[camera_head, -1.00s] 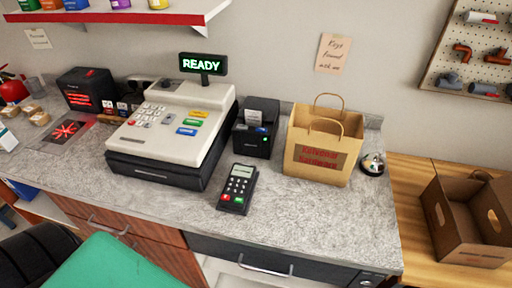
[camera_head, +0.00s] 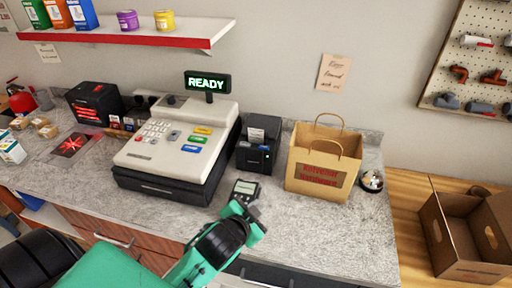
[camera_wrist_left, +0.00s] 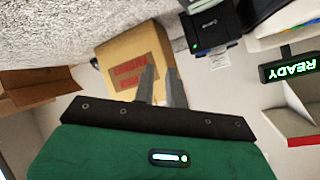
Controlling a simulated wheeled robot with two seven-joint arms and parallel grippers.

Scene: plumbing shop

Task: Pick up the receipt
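The receipt (camera_head: 257,135) is a small white paper slip standing up from the top of the black receipt printer (camera_head: 254,158), between the cash register and the paper bag. In the left wrist view the printer (camera_wrist_left: 209,22) is at the top, with the pale receipt (camera_wrist_left: 218,58) at its lower edge. My left gripper (camera_head: 252,213) is over the front of the counter, in front of the printer and apart from it. In the wrist view its two fingers (camera_wrist_left: 161,72) have a gap between them with nothing held. My right gripper is not in view.
A card terminal (camera_head: 246,188) lies partly hidden behind my left gripper. The cash register (camera_head: 150,180) stands left of the printer, the paper bag (camera_head: 308,185) and a service bell (camera_head: 372,181) right. A cardboard box (camera_head: 452,240) is far right. A shelf (camera_head: 130,36) hangs above.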

